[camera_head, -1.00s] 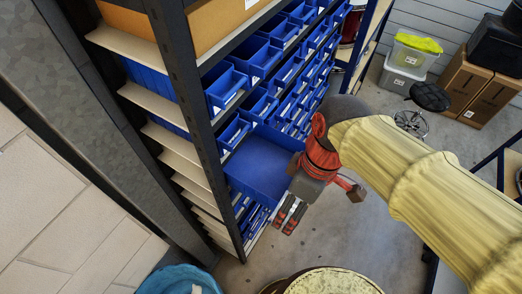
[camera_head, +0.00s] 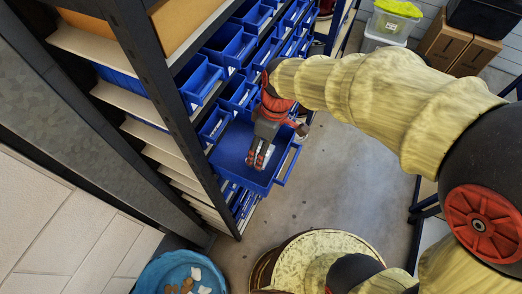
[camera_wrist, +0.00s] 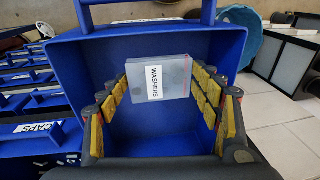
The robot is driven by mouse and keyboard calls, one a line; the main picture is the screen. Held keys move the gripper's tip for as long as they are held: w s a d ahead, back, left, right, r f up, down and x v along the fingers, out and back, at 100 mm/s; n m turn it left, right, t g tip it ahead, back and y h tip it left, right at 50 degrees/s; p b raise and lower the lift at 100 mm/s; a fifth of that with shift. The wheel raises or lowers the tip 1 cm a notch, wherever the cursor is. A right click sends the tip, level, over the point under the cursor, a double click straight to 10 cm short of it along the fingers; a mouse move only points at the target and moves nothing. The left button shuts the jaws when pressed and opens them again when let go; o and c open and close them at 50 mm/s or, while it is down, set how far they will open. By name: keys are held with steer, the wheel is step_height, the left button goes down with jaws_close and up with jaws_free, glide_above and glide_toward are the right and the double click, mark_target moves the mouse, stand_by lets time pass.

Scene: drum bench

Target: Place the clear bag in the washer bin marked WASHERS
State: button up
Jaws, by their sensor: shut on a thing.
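A clear bag (camera_wrist: 174,71) with a white WASHERS label lies between my fingertips in the wrist view. My gripper (camera_wrist: 162,88) is shut on it, with yellow pads at both sides. The head view shows my gripper (camera_head: 258,158) pointing down over the large pulled-out blue bin (camera_head: 230,150). The bin's walls (camera_wrist: 95,70) surround the bag in the wrist view, and its handle shows at the top. Whether the bag touches the bin floor I cannot tell. No marking on the bin itself is readable, and the bag is not distinct in the head view.
Rows of smaller blue bins (camera_head: 228,45) fill the rack above. A bin labelled CAPS (camera_wrist: 38,145) is beside the large one. A dark rack post (camera_head: 165,100) stands left. A blue tub (camera_head: 178,272) and a round drum (camera_head: 318,245) stand below; grey floor is open at right.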

steer(key=shift+w+a+f, duration=0.2)
steer(key=shift+w+f, duration=0.25)
steer(key=shift+f, duration=0.2)
steer(key=shift+w+f, duration=0.1)
steer(key=shift+f, duration=1.5)
steer(key=shift+f, duration=0.1)
steer(key=o, duration=1.1)
steer(key=shift+o, duration=0.4)
steer(key=r, duration=0.4)
steer(key=d+r, duration=0.1)
steer(key=r, duration=0.3)
steer(key=w+r, duration=0.1)
steer(key=r, duration=0.3)
steer(key=shift+d+r+b, duration=0.1)
steer(key=shift+d+b, duration=0.25)
steer(key=shift+b, duration=0.05)
